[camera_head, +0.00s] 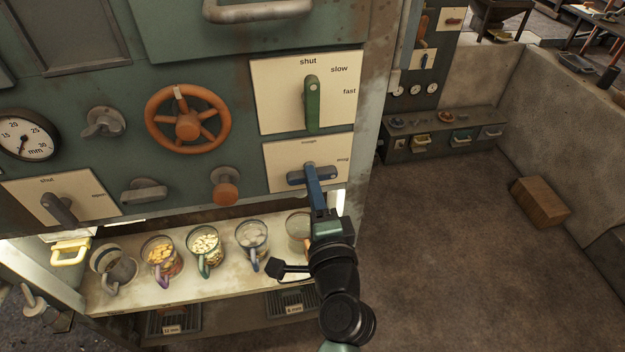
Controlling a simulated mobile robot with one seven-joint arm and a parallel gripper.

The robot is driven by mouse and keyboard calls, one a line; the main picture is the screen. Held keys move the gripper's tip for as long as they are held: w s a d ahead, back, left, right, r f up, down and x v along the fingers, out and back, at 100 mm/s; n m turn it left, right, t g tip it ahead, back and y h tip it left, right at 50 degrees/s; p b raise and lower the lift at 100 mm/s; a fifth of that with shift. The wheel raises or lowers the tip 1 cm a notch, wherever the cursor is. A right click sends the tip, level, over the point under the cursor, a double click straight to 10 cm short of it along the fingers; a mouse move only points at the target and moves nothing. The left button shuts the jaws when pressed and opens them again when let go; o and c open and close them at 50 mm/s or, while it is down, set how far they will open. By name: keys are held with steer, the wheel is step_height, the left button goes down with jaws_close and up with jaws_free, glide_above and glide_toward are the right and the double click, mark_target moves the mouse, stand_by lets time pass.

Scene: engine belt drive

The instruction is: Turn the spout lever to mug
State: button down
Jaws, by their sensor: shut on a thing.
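The blue spout lever (296,180) is on a cream plate (277,156) low on the right of the green panel. Its bar lies roughly level across the plate. The word "mug" is printed at the plate's right; a second label above the lever is too small to read surely. My gripper (314,176) reaches up from below and is shut on the lever near its middle, hiding part of it. Mugs stand on the lit shelf below: one with pale contents (252,236), and another (298,228) partly hidden by my arm.
Above is a green lever (311,103) on a plate marked shut, slow, fast. An orange handwheel (188,126) and an orange knob (225,187) are to the left. Open floor (450,240) lies at right, with a brown box (540,202).

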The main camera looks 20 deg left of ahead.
stand_by(0.4)
steer(key=c, duration=0.7)
jaws_free()
steer(key=shift+b+v, duration=1.45)
steer(key=shift+v, duration=5.05)
